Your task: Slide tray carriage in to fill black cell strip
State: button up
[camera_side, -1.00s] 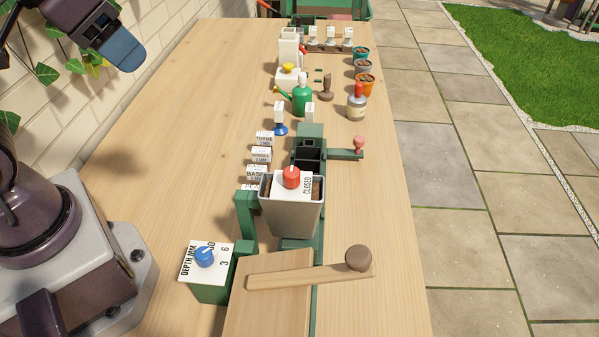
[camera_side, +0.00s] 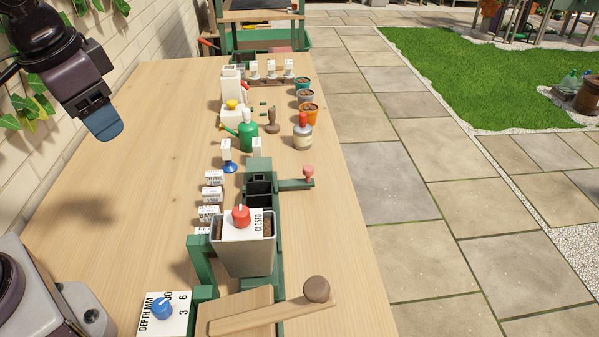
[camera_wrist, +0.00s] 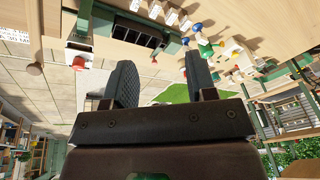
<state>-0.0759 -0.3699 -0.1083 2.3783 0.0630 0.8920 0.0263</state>
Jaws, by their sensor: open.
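The black cell strip (camera_side: 259,188) lies in the green tray carriage (camera_side: 257,165), just behind the grey hopper (camera_side: 244,258) in the side view. Its visible cells look dark; the part nearest the hopper is hidden. A pink-red knob (camera_side: 308,170) stands on a green arm at the carriage's right. The hopper holds brown material, and its red dial (camera_side: 241,214) sits by the word CLOSED. My gripper (camera_side: 103,125) hangs at the upper left, well away from the strip. In the wrist view its two fingers (camera_wrist: 162,85) are apart and empty; the strip (camera_wrist: 135,35) shows beyond them.
A wooden lever (camera_side: 265,314) and blue depth dial (camera_side: 162,308) are at the front. White labelled blocks (camera_side: 212,194) line the strip's left. The left table is clear.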

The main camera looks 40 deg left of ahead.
jog(key=w+d+f+m+g, duration=0.1)
jog(key=w+f+m, duration=0.2)
jog(key=w+m, duration=0.25)
jog(key=w+d+f+m, duration=0.1)
jog(key=w+f+m, duration=0.3)
jog(key=w, duration=0.2)
jog(key=m+t+h, duration=0.1)
jog(key=m+t, duration=0.2)
jog(key=m, duration=2.3)
send_near(308, 168)
jog(key=shift+n, duration=0.25)
jog(key=x, duration=0.9)
jog(key=shift+w+f, duration=0.15)
jog(key=shift+f, duration=0.05)
jog(key=shift+c, duration=0.5)
grip_shut()
